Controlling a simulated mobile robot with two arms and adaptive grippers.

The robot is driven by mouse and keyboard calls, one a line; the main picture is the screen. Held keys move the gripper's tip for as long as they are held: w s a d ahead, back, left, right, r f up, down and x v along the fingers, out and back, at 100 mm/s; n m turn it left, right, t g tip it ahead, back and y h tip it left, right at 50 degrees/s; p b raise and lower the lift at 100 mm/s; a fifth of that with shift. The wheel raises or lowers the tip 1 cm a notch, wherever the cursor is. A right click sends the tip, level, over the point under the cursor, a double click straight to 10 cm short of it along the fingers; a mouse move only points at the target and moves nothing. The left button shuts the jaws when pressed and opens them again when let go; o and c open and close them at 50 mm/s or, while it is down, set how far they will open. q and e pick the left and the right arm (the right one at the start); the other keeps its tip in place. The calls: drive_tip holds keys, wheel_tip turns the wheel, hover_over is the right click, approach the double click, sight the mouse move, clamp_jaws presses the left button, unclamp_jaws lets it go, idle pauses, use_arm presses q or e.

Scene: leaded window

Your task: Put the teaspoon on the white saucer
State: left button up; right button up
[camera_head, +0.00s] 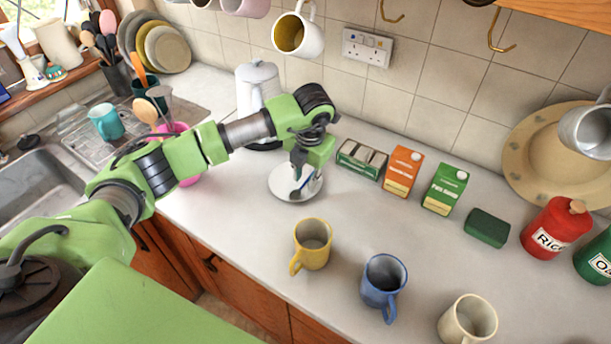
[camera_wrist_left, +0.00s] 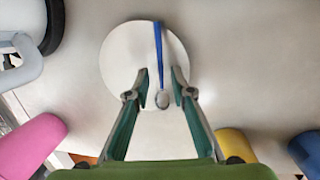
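The white saucer (camera_head: 280,187) lies on the worktop in front of the kettle, and it fills the upper middle of the left wrist view (camera_wrist_left: 121,58). The teaspoon (camera_wrist_left: 158,45), with a blue handle and a metal bowl, lies over the saucer in the left wrist view, its handle end near the far rim. My left gripper (camera_wrist_left: 162,90) points down over the saucer, its fingers apart on either side of the spoon's bowl, with gaps visible on both sides. In the head view the gripper (camera_head: 303,183) hides part of the saucer and most of the spoon. My right gripper is not in view.
A white kettle (camera_head: 256,88) stands behind the saucer. A tea box (camera_head: 361,159), an orange carton (camera_head: 402,172) and a green carton (camera_head: 445,189) stand to the right. Yellow (camera_head: 313,245), blue (camera_head: 381,283) and cream (camera_head: 467,320) mugs stand nearer the front. A pink cup is beside my arm.

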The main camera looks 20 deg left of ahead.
use_arm(q)
wheel_tip(320, 180, up, 12)
drive_tip(key=s+d+b, duration=0.1)
drive_tip(key=b, duration=0.2)
drive_tip(key=shift+s+d+f+b, duration=0.15)
drive_tip(key=shift+s+d+b, duration=0.1)
drive_tip(key=shift+s+b, duration=0.15)
